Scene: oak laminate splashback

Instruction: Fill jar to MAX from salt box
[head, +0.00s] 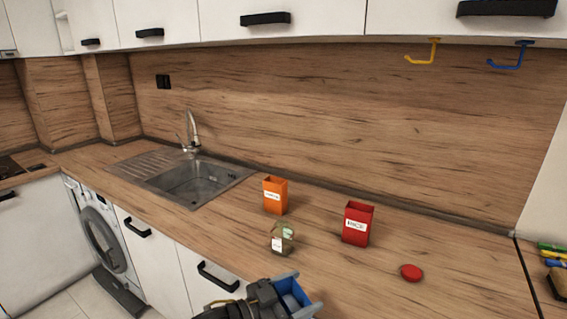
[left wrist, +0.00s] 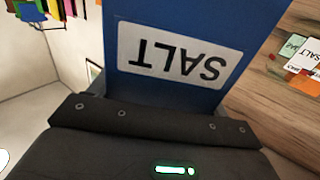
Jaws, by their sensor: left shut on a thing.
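My left gripper (head: 278,297) is at the bottom centre of the head view, shut on the blue salt box (head: 311,306). The box's upper end looks open, with pale contents inside. In the left wrist view the salt box (left wrist: 205,30) fills the upper middle, its white SALT label upside down. The small glass jar (head: 283,240) stands on the counter beyond the gripper, apart from the box. It has a white label and a green marking; its fill level is too small to read. A round red lid (head: 411,272) lies on the counter to the right. My right gripper is not in view.
An orange box (head: 275,196) stands behind the jar, and a red RICE box (head: 357,224) to its right. The sink (head: 190,181) is at the left. Yellow (head: 424,58) and blue (head: 512,61) hooks hang below the cabinets. The counter (head: 450,285) is clear around the lid.

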